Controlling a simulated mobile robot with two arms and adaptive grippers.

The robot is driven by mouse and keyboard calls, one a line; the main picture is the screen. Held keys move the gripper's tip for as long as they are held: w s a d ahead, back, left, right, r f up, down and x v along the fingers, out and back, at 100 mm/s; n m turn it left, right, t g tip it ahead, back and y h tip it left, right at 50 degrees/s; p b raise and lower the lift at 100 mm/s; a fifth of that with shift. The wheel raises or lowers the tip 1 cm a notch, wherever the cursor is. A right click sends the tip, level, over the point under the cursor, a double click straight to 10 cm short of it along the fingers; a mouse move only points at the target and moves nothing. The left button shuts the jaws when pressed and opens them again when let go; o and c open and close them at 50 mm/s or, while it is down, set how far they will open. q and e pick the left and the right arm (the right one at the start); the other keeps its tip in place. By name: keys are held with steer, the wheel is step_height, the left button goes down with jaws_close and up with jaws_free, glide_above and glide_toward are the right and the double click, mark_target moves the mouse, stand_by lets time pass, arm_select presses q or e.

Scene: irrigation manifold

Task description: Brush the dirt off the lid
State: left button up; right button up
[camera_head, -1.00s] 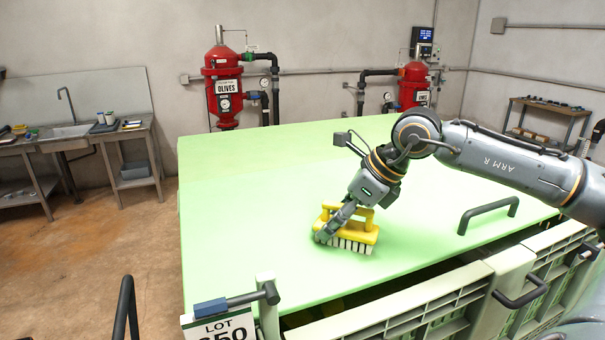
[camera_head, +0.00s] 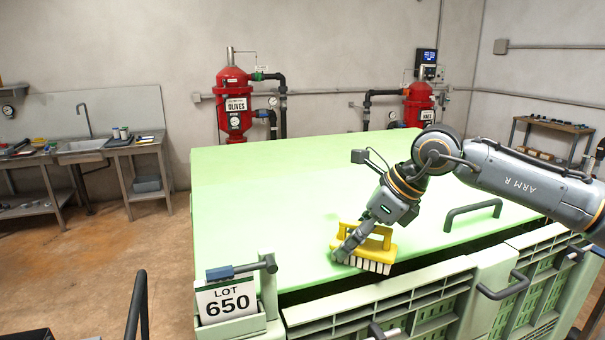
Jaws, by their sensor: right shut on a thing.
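The lid (camera_head: 270,190) is a broad pale green panel on top of a large green crate. I see no clear dirt on its visible surface. My right gripper (camera_head: 350,246) is shut on a yellow brush (camera_head: 378,250) with pale bristles. The brush is at the lid's near edge, bristles down. I cannot tell whether the bristles touch the lid. The gripper and wrist hide part of the brush's handle. My left gripper is not in view.
A dark handle (camera_head: 473,212) stands up from the lid at the right. A LOT 650 sign (camera_head: 228,301) is on the crate's near left corner. The crate's slatted front (camera_head: 400,310) lies below the near edge. A sink bench (camera_head: 85,150) and red tanks (camera_head: 234,108) stand behind.

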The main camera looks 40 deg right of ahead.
mark_target(348, 219)
step_height(348, 219, up, 3)
steer(key=shift+s+f, duration=0.15)
steer(key=shift+f, duration=0.05)
steer(key=shift+w+d+r+p, duration=0.1)
steer(key=shift+w+r+p, duration=0.4)
steer(key=shift+r+p, duration=0.75)
steer(key=shift+s+r+p, duration=0.2)
steer(key=shift+r+p, duration=0.35)
steer(key=shift+r, duration=0.35)
steer(key=shift+r+p, duration=0.35)
steer(key=shift+r, duration=0.2)
steer(key=shift+w, duration=0.1)
steer(key=shift+r, duration=0.1)
